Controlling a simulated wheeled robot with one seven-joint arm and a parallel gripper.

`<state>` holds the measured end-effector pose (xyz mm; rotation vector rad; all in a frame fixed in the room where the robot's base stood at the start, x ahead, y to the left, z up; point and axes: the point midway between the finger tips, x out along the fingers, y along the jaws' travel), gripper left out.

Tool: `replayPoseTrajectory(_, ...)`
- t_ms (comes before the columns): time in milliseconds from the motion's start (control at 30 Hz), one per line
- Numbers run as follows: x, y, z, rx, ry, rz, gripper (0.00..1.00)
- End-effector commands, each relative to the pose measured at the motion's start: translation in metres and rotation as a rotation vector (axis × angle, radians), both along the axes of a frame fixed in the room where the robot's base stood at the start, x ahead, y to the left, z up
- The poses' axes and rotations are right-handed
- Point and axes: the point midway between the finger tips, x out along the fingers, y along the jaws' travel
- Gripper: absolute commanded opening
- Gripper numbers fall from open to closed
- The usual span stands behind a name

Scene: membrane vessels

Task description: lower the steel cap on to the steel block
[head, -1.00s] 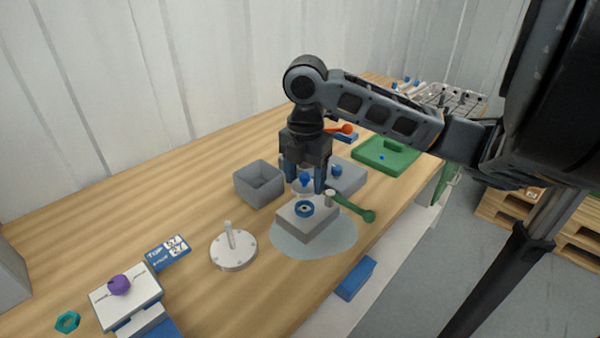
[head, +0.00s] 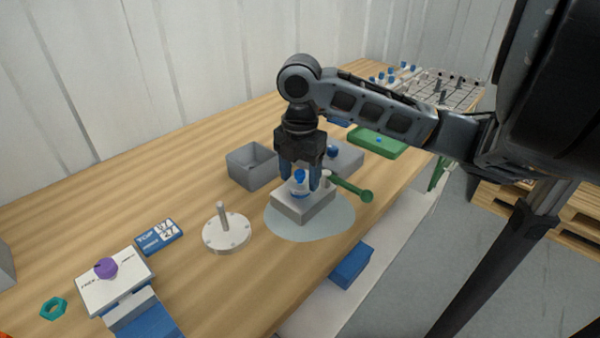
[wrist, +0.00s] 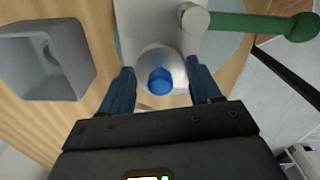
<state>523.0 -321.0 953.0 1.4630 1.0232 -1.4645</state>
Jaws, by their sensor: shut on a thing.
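The steel cap (head: 299,187) is a small pale dome with a blue knob on top. My gripper (head: 300,180) points straight down with its blue fingers on either side of the cap, shut on it. The wrist view shows the cap (wrist: 152,62) and its blue knob (wrist: 160,82) between the fingertips (wrist: 161,83). The steel block (head: 304,209) is a low grey block directly below. The cap is at or just above the block's top; I cannot tell whether they touch. The blue ring in the block's top is mostly hidden by cap and fingers.
A grey open bin (head: 251,170) is to the left, a grey block (head: 345,157) behind. A round flange with a post (head: 226,236) lies front left. A pale round mat (head: 330,222) lies under the block.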

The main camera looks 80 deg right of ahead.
Motion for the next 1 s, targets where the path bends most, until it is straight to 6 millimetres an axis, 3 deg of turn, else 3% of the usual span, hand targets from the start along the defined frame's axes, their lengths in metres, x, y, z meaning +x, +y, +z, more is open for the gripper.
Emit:
replayPoseTrajectory(167,0.0,0.0,0.001,0.0,-0.001,0.0,0.25)
replayPoseTrajectory(200,0.0,0.0,0.001,0.0,-0.001,0.0,0.67)
replayPoseTrajectory(467,0.0,0.0,0.001,0.0,0.0,0.0,0.92)
replayPoseTrajectory(767,0.0,0.0,0.003,-0.001,-0.001,0.0,0.93)
replayPoseTrajectory(1000,0.001,-0.001,0.035,-0.003,-0.002,0.002,0.93)
